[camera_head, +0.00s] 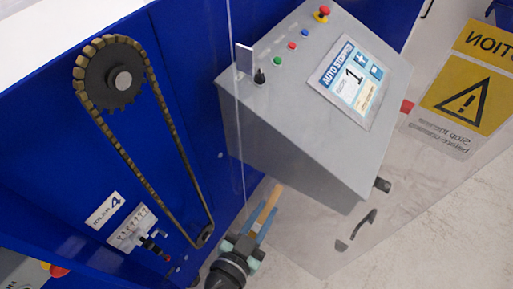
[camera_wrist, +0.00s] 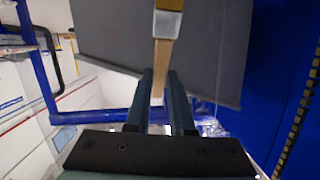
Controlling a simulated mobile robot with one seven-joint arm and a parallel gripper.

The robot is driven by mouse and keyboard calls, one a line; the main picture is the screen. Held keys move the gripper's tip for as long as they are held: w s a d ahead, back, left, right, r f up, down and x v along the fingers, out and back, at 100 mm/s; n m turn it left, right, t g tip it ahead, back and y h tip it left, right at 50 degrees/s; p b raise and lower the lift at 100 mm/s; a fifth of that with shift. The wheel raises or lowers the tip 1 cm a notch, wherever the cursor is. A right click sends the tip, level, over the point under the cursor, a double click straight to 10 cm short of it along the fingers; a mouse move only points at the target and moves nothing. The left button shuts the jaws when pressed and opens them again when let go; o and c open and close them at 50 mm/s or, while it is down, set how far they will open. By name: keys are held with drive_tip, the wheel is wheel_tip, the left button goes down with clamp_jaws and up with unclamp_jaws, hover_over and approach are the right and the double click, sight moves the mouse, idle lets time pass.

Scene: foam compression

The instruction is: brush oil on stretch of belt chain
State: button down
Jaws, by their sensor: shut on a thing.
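The belt chain (camera_head: 81,73) is a long brown loop on the blue machine wall. It runs around a large dark sprocket (camera_head: 100,75) at the top and a small one at the bottom right. In the wrist view, a stretch of chain (camera_wrist: 301,112) shows at the right edge. My gripper (camera_head: 263,220) is at the bottom centre of the head view, right of the chain's lower end and apart from it. It is shut on the wooden handle of a brush (camera_head: 275,193). In the wrist view, the brush (camera_wrist: 166,24) points up between the fingers, its far end cut off.
A grey control box (camera_head: 300,130) with buttons and a screen stands close above my gripper. A clear panel edge (camera_head: 236,140) runs between the chain and the box. A yellow warning sign (camera_head: 470,90) is at right.

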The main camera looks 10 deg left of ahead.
drive_tip(key=w+a+r+m+g+h+p, duration=0.1)
drive_tip(key=w+a+r+m+h, duration=0.1)
drive_tip(key=r+m, duration=0.55)
drive_tip(key=w+a+r+m+g+h+p, duration=0.1)
drive_tip(key=r+m, duration=0.6)
drive_tip(key=m, duration=0.1)
drive_tip(key=w+a+r+p, duration=0.1)
drive_tip(key=w+a, duration=0.1)
drive_tip(key=a, duration=0.4)
drive_tip(key=shift+w, duration=0.3)
drive_tip(key=shift+w+a+b, duration=0.3)
drive_tip(key=shift+a+b, duration=0.45)
drive_tip(key=shift+f+b, duration=0.8)
drive_tip(key=shift+b, duration=0.4)
drive_tip(key=shift+f+b, duration=0.65)
drive_tip(key=shift+b, duration=0.5)
